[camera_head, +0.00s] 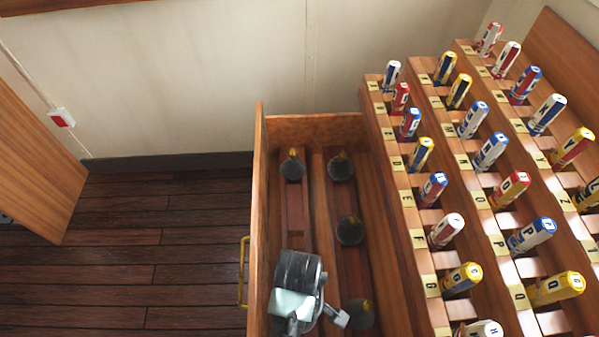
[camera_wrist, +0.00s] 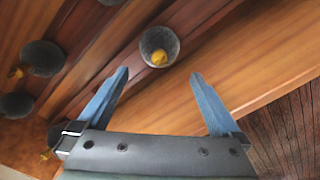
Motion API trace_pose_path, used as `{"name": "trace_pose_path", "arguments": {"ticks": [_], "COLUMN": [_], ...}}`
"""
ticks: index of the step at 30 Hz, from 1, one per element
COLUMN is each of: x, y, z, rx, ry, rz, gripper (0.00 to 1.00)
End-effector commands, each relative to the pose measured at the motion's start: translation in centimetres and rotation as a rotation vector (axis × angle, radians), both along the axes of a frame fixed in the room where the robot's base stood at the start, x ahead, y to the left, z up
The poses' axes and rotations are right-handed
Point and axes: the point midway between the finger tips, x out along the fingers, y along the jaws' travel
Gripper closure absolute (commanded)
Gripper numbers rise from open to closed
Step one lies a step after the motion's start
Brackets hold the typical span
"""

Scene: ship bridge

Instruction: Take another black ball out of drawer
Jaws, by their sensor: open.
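The wooden drawer (camera_head: 259,200) stands open, with several black balls with yellow tops in its slots. In the head view, one black ball (camera_head: 292,168) is at the back left, another (camera_head: 341,167) at the back right, a third (camera_head: 350,231) in front of that. A further ball (camera_head: 361,312) is lower, beside my gripper (camera_head: 312,312). My gripper is over the near left part of the drawer. In the wrist view my gripper (camera_wrist: 159,73) is open and empty. A black ball (camera_wrist: 159,45) shows just beyond the gap between its fingertips.
A stepped wooden rack (camera_head: 410,215) of colourful lettered flag rolls stands right of the drawer. A brass handle (camera_head: 244,272) is on the drawer's left face. Clear plank floor (camera_head: 150,240) lies to the left, with a wooden panel (camera_head: 35,150) at the far left. A wall is behind.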

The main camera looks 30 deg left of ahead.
Motion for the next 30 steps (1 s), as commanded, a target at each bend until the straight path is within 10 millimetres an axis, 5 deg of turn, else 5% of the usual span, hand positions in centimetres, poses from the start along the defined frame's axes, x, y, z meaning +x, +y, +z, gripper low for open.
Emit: {"name": "trace_pose_path", "arguments": {"ticks": [3,21,30], "x": [0.0,0.0,0.0], "y": [-0.1,-0.5,-0.4], "z": [-2.5,-9.2,-9.5], "rx": [-0.001,0.001,0.002], "ry": [0.001,-0.003,-0.005], "rz": [-0.002,-0.005,-0.005], "gripper": [0.0,0.0,0.0]}}
